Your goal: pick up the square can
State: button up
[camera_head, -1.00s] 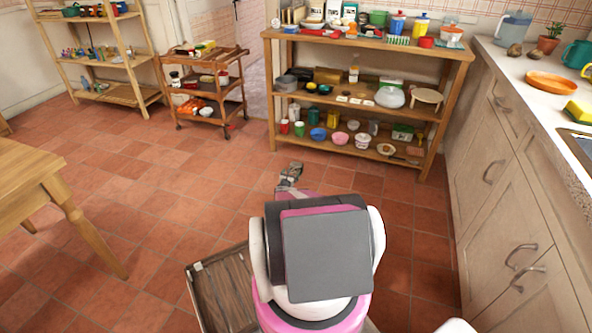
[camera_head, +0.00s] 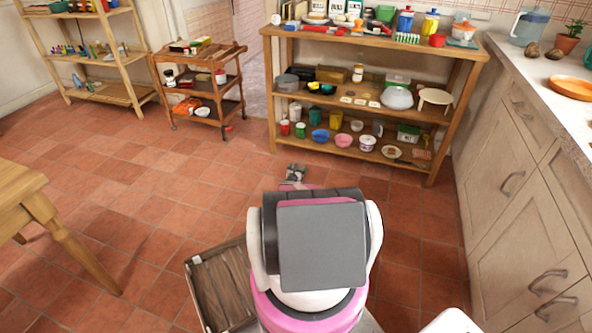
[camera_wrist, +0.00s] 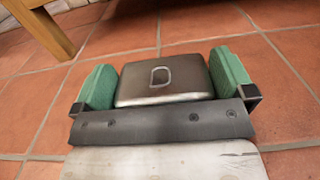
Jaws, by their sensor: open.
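The square can (camera_wrist: 165,78) shows in the wrist view as a flat, brown-grey, box-like tin with rounded corners, a metallic rim and a D-shaped ring on its face. It lies between the two green fingers of my gripper (camera_wrist: 169,80), which stand apart on its left and right. A narrow gap shows on the left; I cannot tell whether the right finger touches it. In the head view, my gripper (camera_head: 293,174) is low over the tiled floor in front of the wooden shelf, and the can cannot be made out there.
The wooden shelf (camera_head: 282,106), loaded with bowls, cups and cans, stands just beyond my gripper. A trolley (camera_head: 206,118) is at the back left, a table (camera_head: 20,190) at the left, and cabinets (camera_head: 510,170) at the right. The tiled floor between is mostly clear.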

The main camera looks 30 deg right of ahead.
jog(key=shift+w+d, duration=0.15)
jog(key=shift+d, duration=0.05)
jog(key=c, duration=0.8)
jog(key=shift+r, duration=0.2)
